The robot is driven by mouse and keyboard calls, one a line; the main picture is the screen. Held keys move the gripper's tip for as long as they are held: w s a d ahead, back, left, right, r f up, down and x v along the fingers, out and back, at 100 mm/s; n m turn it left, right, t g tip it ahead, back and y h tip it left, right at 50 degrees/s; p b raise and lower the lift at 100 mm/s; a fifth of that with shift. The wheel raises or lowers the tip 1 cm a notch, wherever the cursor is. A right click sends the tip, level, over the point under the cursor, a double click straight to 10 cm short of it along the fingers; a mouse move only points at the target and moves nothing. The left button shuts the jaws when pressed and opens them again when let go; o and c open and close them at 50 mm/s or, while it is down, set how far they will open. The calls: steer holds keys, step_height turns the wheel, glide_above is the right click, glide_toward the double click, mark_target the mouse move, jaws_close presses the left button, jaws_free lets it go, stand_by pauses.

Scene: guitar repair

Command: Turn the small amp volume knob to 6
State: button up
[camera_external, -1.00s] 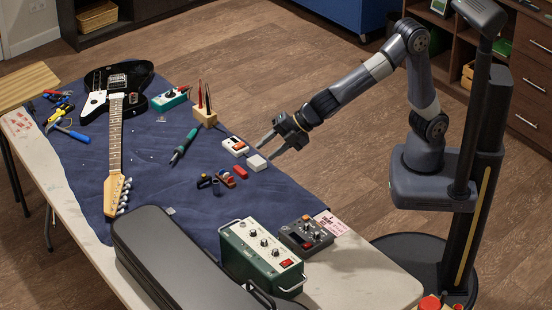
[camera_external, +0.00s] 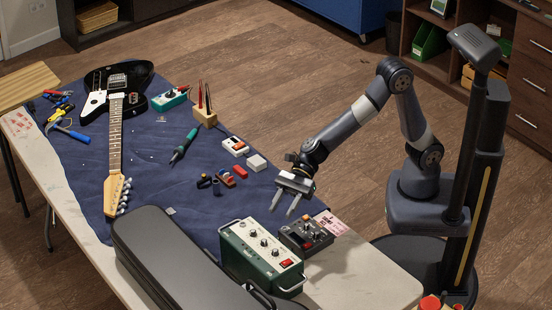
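The small amp (camera_external: 262,257) is a green box with a pale top panel, a handle at each end and a red part near its right end. It stands at the front edge of the blue mat. Several dark knobs (camera_external: 264,242) sit on its panel; their labels and settings are too small to read. My gripper (camera_external: 282,207) is open and empty, its two fingers apart and pointing down and to the left. It is above the mat, behind the amp in the picture and apart from it.
A dark pedal (camera_external: 306,236) with knobs stands right beside the amp. A black case (camera_external: 185,262) lies to its left. The table's right corner (camera_external: 375,280) is clear.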

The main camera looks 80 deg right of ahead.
mark_target(265, 240)
steer(key=p+x, duration=0.1)
steer(key=x, duration=0.8)
steer(key=shift+w+a+f, duration=0.15)
steer(key=shift+a, duration=0.2)
jaws_close()
